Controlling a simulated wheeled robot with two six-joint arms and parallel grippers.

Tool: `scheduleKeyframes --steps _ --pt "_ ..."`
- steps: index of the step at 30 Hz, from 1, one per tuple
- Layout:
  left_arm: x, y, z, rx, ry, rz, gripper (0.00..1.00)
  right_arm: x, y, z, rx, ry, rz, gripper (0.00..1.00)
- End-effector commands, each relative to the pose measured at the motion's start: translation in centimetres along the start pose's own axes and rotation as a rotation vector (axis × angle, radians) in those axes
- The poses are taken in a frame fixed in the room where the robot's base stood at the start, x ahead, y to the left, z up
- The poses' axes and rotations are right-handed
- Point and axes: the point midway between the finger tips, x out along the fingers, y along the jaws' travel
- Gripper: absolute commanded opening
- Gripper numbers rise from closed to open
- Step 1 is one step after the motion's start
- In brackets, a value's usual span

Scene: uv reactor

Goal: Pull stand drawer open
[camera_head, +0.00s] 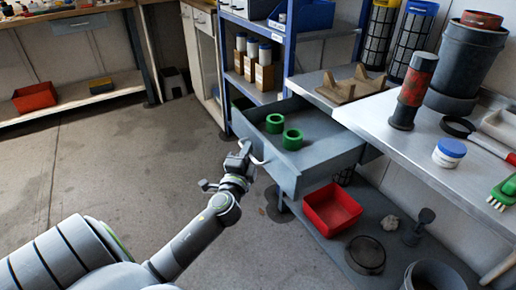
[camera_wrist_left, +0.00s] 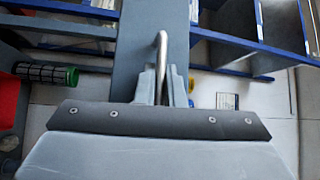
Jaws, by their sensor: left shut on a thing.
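The stand drawer (camera_head: 322,150) is a grey open-topped drawer, pulled well out from under the stand's worktop in the head view. Two green rings (camera_head: 284,131) lie inside it. My left gripper (camera_head: 246,153) is at the drawer's front face, shut on its metal handle (camera_head: 258,160). In the left wrist view, the bent handle bar (camera_wrist_left: 162,55) stands between the two fingers (camera_wrist_left: 162,88), with the grey drawer front (camera_wrist_left: 138,50) behind it. My right gripper is not in view.
The worktop (camera_head: 402,120) holds a red and grey cylinder (camera_head: 412,90), a white jar with a blue lid (camera_head: 449,152) and a green brush (camera_head: 503,193). A red bin (camera_head: 332,209) sits on the lower shelf. A blue shelf rack (camera_head: 288,60) stands behind the drawer. The floor at left is clear.

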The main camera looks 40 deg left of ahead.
Motion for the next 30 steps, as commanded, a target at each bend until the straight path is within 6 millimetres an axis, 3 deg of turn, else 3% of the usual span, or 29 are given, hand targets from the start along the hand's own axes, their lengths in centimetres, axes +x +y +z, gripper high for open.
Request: scheduleKeyframes --steps 6,18,19,21,30 --pt "-1.09 -0.1 1.07 0.0 0.0 0.003 0.0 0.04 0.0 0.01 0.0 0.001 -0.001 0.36" --pt "-1.26 -0.13 1.22 -0.001 -0.001 0.004 0.0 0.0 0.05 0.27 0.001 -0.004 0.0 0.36" --pt "-1.26 -0.12 1.22 -0.001 -0.001 0.004 0.1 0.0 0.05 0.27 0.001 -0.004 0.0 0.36" --pt "-1.25 -0.13 1.22 -0.001 0.0 0.004 0.18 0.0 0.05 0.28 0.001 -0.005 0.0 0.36" --pt "-1.37 -0.21 1.2 0.0 0.0 0.002 0.18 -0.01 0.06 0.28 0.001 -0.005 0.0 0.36"
